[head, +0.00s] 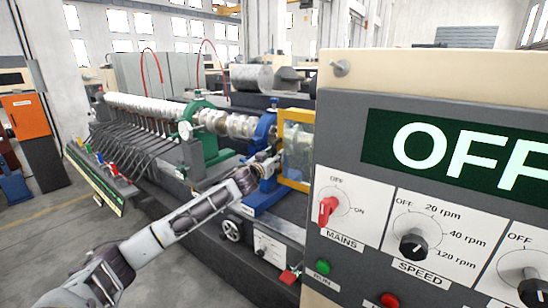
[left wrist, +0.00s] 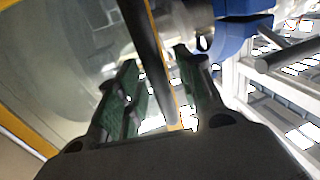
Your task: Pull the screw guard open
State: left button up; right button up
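The screw guard (head: 297,150) is a clear panel in a yellow frame, beside the blue stand on the machine. In the left wrist view its clear panel (left wrist: 60,75) and yellow edge fill the left side. A dark bar (left wrist: 148,50), which looks like the guard's handle, runs along that edge. My left gripper (head: 272,160) is at the guard's left side. In the left wrist view my left gripper (left wrist: 156,62) is open, with the dark bar between its green-padded fingers and gaps beside it. Whether a finger touches the bar is unclear. My right gripper is not in view.
A blue stand (head: 265,135) is close by the left gripper. A control panel (head: 430,190) with an OFF display fills the right foreground; its red MAINS knob (head: 328,210) is at its left. A green stand (head: 200,130) and a long white barrel (head: 145,105) extend left.

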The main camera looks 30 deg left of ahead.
pick_arm(q)
grip_shut()
